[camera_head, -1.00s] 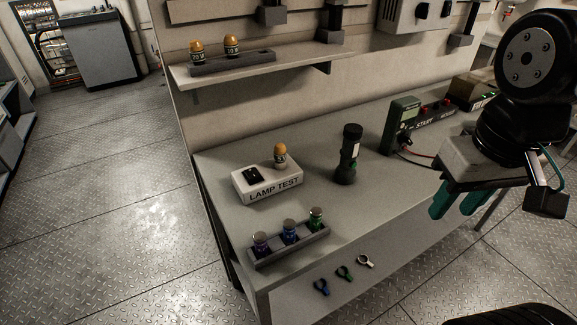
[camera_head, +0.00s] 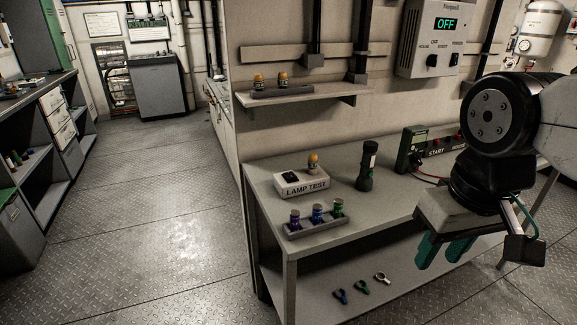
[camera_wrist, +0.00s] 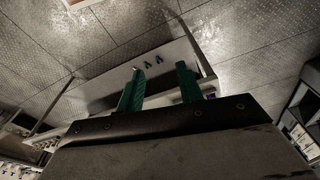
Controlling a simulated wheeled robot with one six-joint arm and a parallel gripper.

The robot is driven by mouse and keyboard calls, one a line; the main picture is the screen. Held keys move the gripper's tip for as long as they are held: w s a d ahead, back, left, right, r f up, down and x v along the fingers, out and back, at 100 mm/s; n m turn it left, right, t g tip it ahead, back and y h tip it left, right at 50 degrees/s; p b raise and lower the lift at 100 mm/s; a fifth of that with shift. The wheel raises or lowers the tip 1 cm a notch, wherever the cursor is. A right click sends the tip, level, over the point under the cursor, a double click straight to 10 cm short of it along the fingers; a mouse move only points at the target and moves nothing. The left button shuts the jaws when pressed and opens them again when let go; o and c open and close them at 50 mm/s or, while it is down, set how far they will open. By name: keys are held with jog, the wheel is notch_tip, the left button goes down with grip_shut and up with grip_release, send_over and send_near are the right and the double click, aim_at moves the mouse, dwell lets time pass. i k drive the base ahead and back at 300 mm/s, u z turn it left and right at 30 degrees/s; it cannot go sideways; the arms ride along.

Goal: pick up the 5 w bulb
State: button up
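Three amber bulbs show in the head view. Two, the left shelf bulb (camera_head: 258,81) and the right shelf bulb (camera_head: 283,79), stand upright in a dark rack on the wall shelf. The third bulb (camera_head: 313,162) stands on the white LAMP TEST box (camera_head: 303,186) on the bench. Their wattage marks are too small to read now, so I cannot tell which is 5 W. My gripper (camera_head: 440,262) hangs at the right, its green fingers apart and empty, away from all the bulbs. The spread fingers also show in the wrist view (camera_wrist: 160,70).
A dark flashlight (camera_head: 367,168) stands right of the test box. A rack (camera_head: 318,230) of purple, blue and green capped items sits at the bench's front. Small clips (camera_head: 361,287) lie on the lower shelf (camera_head: 320,310). The floor at the left (camera_head: 150,220) is clear.

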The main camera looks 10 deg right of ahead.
aim_at(313, 160)
jog(key=i, duration=1)
jog(key=u, duration=0.05)
